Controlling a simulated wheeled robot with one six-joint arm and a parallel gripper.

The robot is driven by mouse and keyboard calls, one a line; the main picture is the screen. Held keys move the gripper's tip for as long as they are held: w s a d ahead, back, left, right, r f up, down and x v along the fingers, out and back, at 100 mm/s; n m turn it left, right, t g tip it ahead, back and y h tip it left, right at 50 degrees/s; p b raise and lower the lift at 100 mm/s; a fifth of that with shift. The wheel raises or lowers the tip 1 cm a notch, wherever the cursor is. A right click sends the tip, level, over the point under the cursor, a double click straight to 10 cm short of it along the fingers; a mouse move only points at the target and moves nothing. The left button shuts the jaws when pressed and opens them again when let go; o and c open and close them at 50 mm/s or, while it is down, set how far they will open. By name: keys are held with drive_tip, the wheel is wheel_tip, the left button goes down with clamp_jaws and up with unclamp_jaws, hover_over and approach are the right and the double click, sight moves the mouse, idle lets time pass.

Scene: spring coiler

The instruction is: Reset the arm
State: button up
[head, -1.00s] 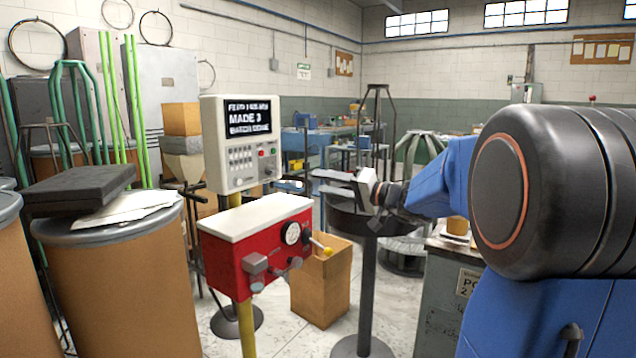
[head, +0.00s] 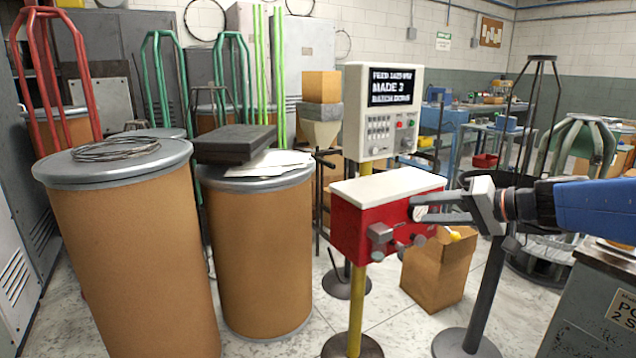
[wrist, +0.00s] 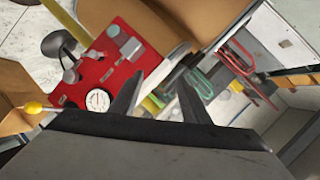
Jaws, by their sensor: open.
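My gripper (head: 417,206) is open, with its two fingers apart and pointing left in the head view. It sits in front of the right side of the red machine box (head: 375,222) and hides its dial there. In the wrist view my gripper (wrist: 160,84) has nothing between its fingers, and the red box (wrist: 100,55) shows beyond them to the left, with its white dial (wrist: 97,101) in sight. Whether the fingers touch the box cannot be told. My blue arm reaches in from the right.
A control panel (head: 380,135) stands behind the red box; its screen reads "MADE" and a number. Two brown drums (head: 135,260) stand left. A grey cabinet (head: 590,315) is at lower right. Pale floor shows between them.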

drive_tip(key=s+a+f+n+g+h, duration=0.1)
drive_tip(key=s+a+f+g+h, duration=0.1)
drive_tip(key=s+f, duration=0.4)
drive_tip(key=s+a+f+n+g+h, duration=0.1)
drive_tip(key=s+a+f+g, duration=0.2)
drive_tip(key=s, duration=0.5)
drive_tip(key=s+d+f+h, duration=0.7)
drive_tip(key=s+d+f, duration=0.1)
drive_tip(key=s, duration=0.4)
drive_tip(key=shift+s+f, duration=0.15)
drive_tip(key=shift+f, duration=0.1)
